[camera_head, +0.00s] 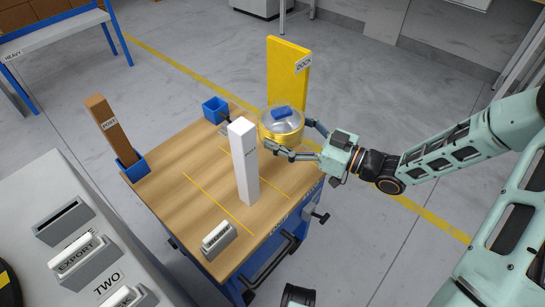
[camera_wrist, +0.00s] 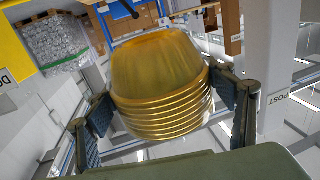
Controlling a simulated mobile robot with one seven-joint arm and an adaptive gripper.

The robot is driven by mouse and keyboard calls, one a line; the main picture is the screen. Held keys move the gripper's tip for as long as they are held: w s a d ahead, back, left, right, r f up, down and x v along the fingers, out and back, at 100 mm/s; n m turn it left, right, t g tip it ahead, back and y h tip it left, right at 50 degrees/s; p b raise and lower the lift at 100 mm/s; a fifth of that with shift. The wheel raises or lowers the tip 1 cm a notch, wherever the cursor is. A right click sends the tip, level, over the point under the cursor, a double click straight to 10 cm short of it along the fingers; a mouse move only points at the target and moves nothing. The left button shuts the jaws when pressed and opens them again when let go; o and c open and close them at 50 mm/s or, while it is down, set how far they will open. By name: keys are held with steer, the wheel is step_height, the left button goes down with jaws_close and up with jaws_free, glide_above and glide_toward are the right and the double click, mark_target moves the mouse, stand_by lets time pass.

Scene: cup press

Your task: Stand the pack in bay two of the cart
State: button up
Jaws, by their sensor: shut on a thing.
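The pack (camera_head: 283,134) is a stack of gold ringed cups, with a clear top and a blue patch at its upper end in the head view. My gripper (camera_head: 296,141) is shut around it, and in the wrist view the gold stack (camera_wrist: 160,85) sits between both fingers. The pack appears held above the far right edge of the cart (camera_head: 170,165); its exact height is unclear. Two yellow lines divide the wooden cart top into three bays. The bay labels on the cart's edge are too small to read.
A tall white post (camera_head: 243,165) stands in the middle strip between the lines. A blue cup-like box (camera_head: 215,109), a brown post (camera_head: 108,128) in a blue holder and a small labelled holder (camera_head: 218,240) are also on the cart. A yellow dock panel (camera_head: 288,75) rises behind the pack.

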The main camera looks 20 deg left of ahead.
step_height(320, 180, down, 9)
steer(key=b, duration=0.2)
steer(key=shift+b, duration=0.4)
steer(key=shift+f, duration=0.2)
steer(key=o, duration=1.1)
steer(key=shift+r, duration=0.1)
steer(key=shift+r, duration=0.1)
steer(key=d+p, duration=0.1)
steer(key=d, duration=0.3)
steer(key=s+d, duration=0.1)
steer(key=d, duration=0.3)
steer(key=s+d+p, duration=0.1)
steer(key=d, duration=0.2)
steer(key=shift+s+d+p, duration=0.15)
steer(key=shift+d+p, duration=0.2)
steer(key=shift+d, duration=0.05)
